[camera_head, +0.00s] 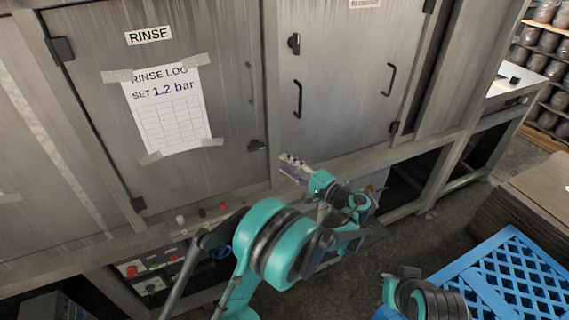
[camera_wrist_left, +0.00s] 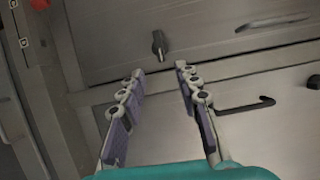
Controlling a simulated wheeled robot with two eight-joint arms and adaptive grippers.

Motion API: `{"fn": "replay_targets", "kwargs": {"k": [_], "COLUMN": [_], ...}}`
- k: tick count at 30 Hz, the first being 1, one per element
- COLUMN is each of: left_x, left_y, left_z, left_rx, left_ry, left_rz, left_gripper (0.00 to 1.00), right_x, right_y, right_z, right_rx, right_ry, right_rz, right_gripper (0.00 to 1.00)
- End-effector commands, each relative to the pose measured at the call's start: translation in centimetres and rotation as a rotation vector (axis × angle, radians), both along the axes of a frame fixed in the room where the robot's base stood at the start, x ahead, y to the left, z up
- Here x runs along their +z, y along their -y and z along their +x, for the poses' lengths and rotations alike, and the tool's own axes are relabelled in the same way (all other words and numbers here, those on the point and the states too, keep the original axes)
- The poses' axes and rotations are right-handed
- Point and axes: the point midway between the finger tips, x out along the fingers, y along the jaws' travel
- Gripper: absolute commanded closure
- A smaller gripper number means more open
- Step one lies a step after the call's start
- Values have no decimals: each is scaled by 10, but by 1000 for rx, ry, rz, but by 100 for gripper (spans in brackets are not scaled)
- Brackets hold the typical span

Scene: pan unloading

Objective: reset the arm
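My left arm comes in from the lower left in the head view. Its left gripper (camera_head: 293,169) is raised in front of the lower edge of the grey machine (camera_head: 225,187), apart from its doors. In the left wrist view, the left gripper (camera_wrist_left: 159,78) has its two fingers spread apart with nothing between them. A black latch (camera_wrist_left: 159,45) on the machine shows beyond the gap. Of my right arm only a teal and black part shows at the bottom right of the head view; its gripper is out of frame.
A door marked RINSE (camera_head: 148,36) carries a taped log sheet (camera_head: 166,110). The door to its right has black handles (camera_head: 297,98). A blue slatted crate (camera_head: 510,275) and a brown stack (camera_head: 540,190) stand at the right. Bare floor (camera_head: 440,235) lies between machine and crate.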

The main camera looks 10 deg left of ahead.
Motion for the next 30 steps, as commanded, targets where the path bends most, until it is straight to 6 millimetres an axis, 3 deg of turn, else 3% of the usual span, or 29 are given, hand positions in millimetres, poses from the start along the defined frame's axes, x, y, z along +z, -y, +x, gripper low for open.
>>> {"fn": "replay_targets", "kwargs": {"k": [11, 17, 24, 30], "left_x": [2, 14, 19, 9], "left_y": [-4, -45, -104, -122], "left_z": [0, -16, -82, -158], "left_rx": [1, 1, -6, -11], "left_ry": [-5, -78, -173, -184], "left_rz": [-10, -164, -526, -846], "left_gripper": [67, 67, 67, 67], "right_x": [0, 0, 0, 0], "right_y": [0, 0, 0, 0], "right_z": [0, 0, 0, 0], "right_rx": [0, 0, 0, 0], "right_ry": [0, 0, 0, 0], "right_rz": [0, 0, 0, 0], "right_gripper": [100, 100, 100, 100]}}
